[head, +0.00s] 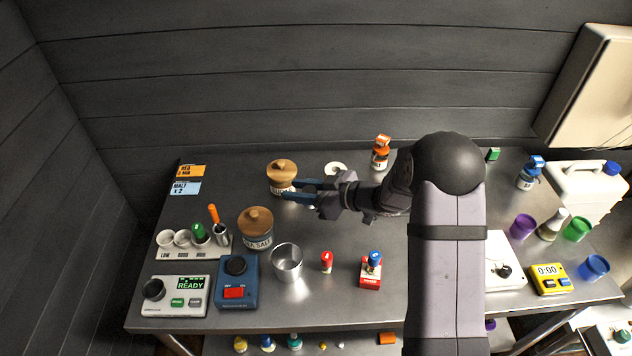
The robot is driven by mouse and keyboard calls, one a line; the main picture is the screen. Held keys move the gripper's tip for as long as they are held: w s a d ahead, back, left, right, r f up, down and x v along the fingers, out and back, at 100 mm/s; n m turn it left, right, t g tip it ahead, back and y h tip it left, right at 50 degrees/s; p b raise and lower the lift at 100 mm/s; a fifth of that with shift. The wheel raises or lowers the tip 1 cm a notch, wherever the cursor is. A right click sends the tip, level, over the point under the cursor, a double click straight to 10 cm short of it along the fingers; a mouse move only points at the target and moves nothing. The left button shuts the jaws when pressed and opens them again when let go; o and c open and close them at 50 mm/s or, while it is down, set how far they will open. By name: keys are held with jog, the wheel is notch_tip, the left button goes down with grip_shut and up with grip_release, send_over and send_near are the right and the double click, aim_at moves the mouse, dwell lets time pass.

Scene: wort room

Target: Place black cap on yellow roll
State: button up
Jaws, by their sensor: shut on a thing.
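My gripper (288,189) has blue fingers. It reaches left over the back of the steel table, its tips overlapping the lower part of a small jar with a wooden lid (282,167). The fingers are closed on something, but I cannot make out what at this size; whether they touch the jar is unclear. I cannot pick out a black cap or a yellow roll in the head view. Part of the table is hidden behind my arm.
A sea salt jar (257,232) and a metal cup (287,263) stand in front of my gripper. An orange-capped bottle (380,154) stands behind. Clear table (330,230) lies below my gripper.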

jog(key=w+d+r+m+t+h+b, duration=0.25)
jog(key=w+r, duration=0.35)
jog(key=w, duration=0.6)
jog(key=w+d+m+t+h, duration=0.3)
jog(key=w+d+m, duration=0.1)
jog(key=d, duration=0.3)
jog(key=shift+w+d+r+h, duration=0.2)
jog(key=shift+w+r+h, duration=0.15)
jog(key=shift+w, duration=0.4)
jog(key=shift+m, duration=0.25)
jog(key=shift+f, duration=5)
jog(key=shift+f, duration=0.1)
jog(key=o, duration=1.1)
